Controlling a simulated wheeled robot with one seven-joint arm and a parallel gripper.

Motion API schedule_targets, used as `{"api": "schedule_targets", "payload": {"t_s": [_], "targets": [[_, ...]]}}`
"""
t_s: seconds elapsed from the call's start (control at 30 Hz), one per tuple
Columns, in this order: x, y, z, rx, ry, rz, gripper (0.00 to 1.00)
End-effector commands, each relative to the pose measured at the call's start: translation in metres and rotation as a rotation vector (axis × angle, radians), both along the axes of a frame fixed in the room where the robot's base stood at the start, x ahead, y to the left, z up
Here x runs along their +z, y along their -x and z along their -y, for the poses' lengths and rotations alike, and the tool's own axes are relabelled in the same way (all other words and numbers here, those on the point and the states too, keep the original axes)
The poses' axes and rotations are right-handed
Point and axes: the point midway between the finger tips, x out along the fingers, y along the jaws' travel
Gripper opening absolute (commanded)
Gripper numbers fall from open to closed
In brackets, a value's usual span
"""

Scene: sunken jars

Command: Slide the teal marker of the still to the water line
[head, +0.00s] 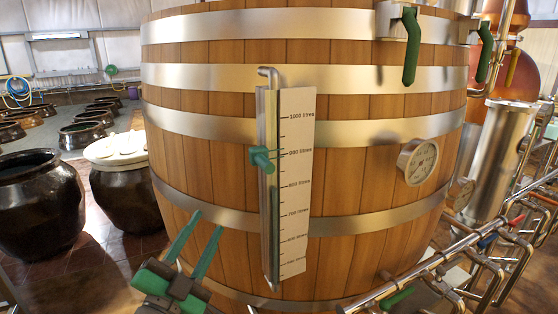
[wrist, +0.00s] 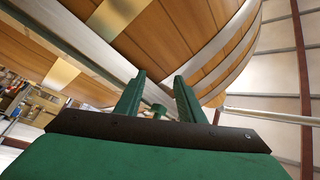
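The teal marker (head: 263,159) sits on the upright sight gauge of the wooden still, a little below the 900 litres mark. The gauge's scale plate (head: 296,195) is pale with black marks. The liquid in the tube (head: 274,215) looks darker, with its top near the 800 litres mark, below the marker. My gripper (head: 206,222) is open and empty, lower left of the marker and apart from it. In the wrist view its two fingers (wrist: 158,85) stand apart, and a small green piece, probably the marker (wrist: 158,110), shows between them.
The wooden still (head: 215,100) has metal hoops and a round dial (head: 417,161). Green-handled taps (head: 411,45) hang at upper right. Metal pipes (head: 440,270) run across the lower right. Dark jars (head: 38,200) stand at left. The space left of the gauge looks clear.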

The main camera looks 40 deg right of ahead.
Motion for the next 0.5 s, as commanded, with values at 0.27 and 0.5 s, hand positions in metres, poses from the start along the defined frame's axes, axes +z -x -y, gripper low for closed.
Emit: {"api": "schedule_targets", "payload": {"t_s": [0.27,0.5], "targets": [[0.092,0.043,0.032,-0.161,-0.224,0.335,0.36],[0.125,0.072,0.044,-0.239,-0.344,0.511,0.36]]}}
